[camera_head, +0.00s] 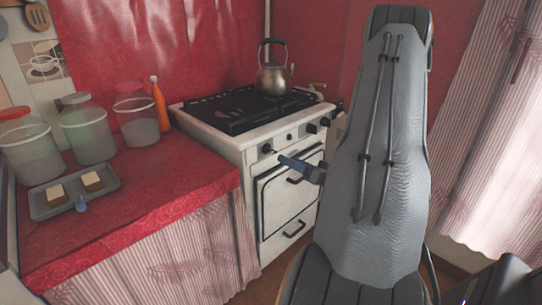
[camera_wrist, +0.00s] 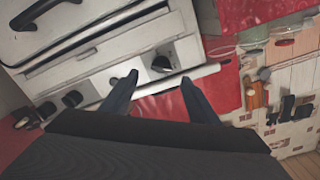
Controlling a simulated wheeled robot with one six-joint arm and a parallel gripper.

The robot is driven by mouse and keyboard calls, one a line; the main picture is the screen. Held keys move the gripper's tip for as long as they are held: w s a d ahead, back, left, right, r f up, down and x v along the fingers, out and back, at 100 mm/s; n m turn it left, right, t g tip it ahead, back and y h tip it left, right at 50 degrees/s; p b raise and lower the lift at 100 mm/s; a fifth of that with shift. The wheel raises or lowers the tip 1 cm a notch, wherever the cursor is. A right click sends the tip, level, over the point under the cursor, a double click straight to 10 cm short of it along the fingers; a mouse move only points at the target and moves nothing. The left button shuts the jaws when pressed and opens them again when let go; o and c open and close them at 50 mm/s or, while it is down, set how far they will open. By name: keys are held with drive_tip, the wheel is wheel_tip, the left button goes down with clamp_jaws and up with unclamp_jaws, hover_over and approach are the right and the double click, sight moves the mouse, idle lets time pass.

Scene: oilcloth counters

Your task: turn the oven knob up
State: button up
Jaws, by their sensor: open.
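The white oven (camera_head: 292,204) stands right of the red counter, with dark knobs along its front panel. Its left-end knob (camera_head: 267,148) shows just left of and above my gripper (camera_head: 283,160). In the wrist view my gripper (camera_wrist: 158,77) is open and empty, its two dark fingers apart. The left-end knob (camera_wrist: 162,64) appears between and slightly beyond the fingertips. I cannot tell whether a finger touches it. Two more knobs (camera_wrist: 73,98) (camera_wrist: 46,110) sit farther along the panel. The knob's exact setting is too small to read.
A kettle (camera_head: 274,72) stands on the hob (camera_head: 232,112). The red counter (camera_head: 145,178) holds jars (camera_head: 87,135), an orange bottle (camera_head: 159,106) and a tray (camera_head: 44,206).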

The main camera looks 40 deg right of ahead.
sight(274, 152)
drive_tip(key=w, duration=0.7)
drive_tip(key=shift+w+a+r, duration=0.1)
drive_tip(key=shift+w+a, duration=0.2)
drive_tip(key=shift+a, duration=0.1)
drive_tip(key=shift+d, duration=0.1)
drive_tip(key=c, duration=1)
